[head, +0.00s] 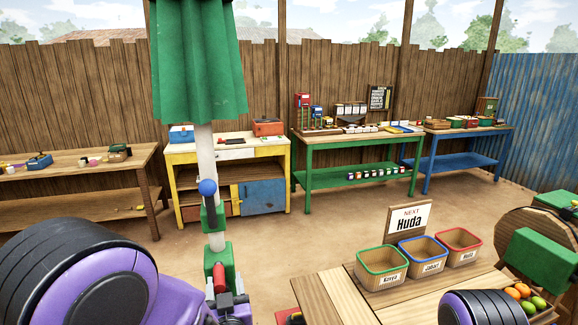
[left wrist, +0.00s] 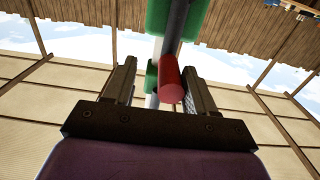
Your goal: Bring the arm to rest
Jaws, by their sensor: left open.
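My left gripper (head: 226,297) is low in the head view, left of centre. Its two dark fingers stand apart in the left wrist view (left wrist: 158,82). A red cylinder (head: 219,276) is just beyond the fingers, and in the left wrist view its round end (left wrist: 171,92) shows between them, nearer the right finger. I cannot tell whether it touches a finger. Green blocks (head: 217,258) sit above the cylinder, with a dark rod topped by a blue ball (head: 207,187). My right gripper is not in view; only part of my right arm shows.
A pale pole with a green canopy (head: 197,60) stands behind the rod. A wooden table (head: 326,292) at front right bears green, blue and red rimmed bins and a "NEXT Huda" sign (head: 409,217). Fruit (head: 522,293) lies at the right edge. Benches line the fence; bare floor lies between.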

